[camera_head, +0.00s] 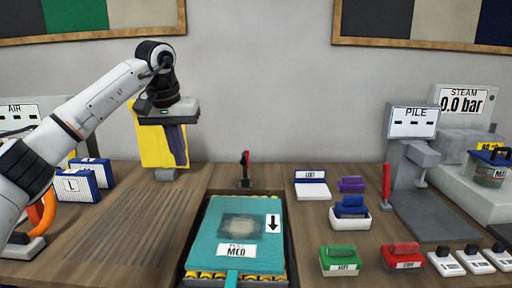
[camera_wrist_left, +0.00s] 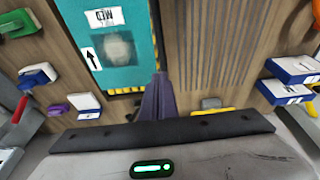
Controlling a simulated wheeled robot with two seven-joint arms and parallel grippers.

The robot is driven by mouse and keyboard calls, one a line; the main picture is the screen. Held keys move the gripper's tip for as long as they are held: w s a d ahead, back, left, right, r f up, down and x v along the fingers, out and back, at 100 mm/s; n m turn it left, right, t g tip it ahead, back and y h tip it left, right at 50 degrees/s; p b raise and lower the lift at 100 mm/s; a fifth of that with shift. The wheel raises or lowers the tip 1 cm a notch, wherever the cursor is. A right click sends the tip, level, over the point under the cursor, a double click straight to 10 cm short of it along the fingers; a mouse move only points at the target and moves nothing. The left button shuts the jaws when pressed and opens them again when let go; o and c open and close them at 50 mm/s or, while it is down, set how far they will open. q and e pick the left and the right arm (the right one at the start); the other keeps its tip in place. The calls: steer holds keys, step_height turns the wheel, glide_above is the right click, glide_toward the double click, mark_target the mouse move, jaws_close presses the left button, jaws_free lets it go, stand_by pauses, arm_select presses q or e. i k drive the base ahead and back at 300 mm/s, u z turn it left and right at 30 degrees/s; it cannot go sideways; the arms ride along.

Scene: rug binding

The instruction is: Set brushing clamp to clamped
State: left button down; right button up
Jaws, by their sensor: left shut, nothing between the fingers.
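The clamp (camera_head: 245,170) is a small dark fixture with a red-tipped lever standing roughly upright. It sits at the back edge of the dark tray (camera_head: 183,268) that holds a teal rug piece (camera_head: 205,240). The rug piece has a pale worn patch, a MED label and a down arrow. My left gripper (camera_head: 180,160) hangs fingers-down in the air, left of the clamp and apart from it. Its purple-grey fingers are shut and empty; they also show in the left wrist view (camera_wrist_left: 158,82). I cannot make out the clamp in the wrist view. My right gripper is out of view.
A yellow panel (camera_head: 150,148) stands behind my left gripper. Grooved table (camera_head: 130,225) lies left of the tray. Labelled boxes (camera_head: 75,186) stand at left. Several coloured brushes, including a green one (camera_head: 340,258), and the PILE gauge (camera_head: 412,122) are at right.

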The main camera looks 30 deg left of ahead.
mark_target(244, 161)
steer(key=i, duration=1.1)
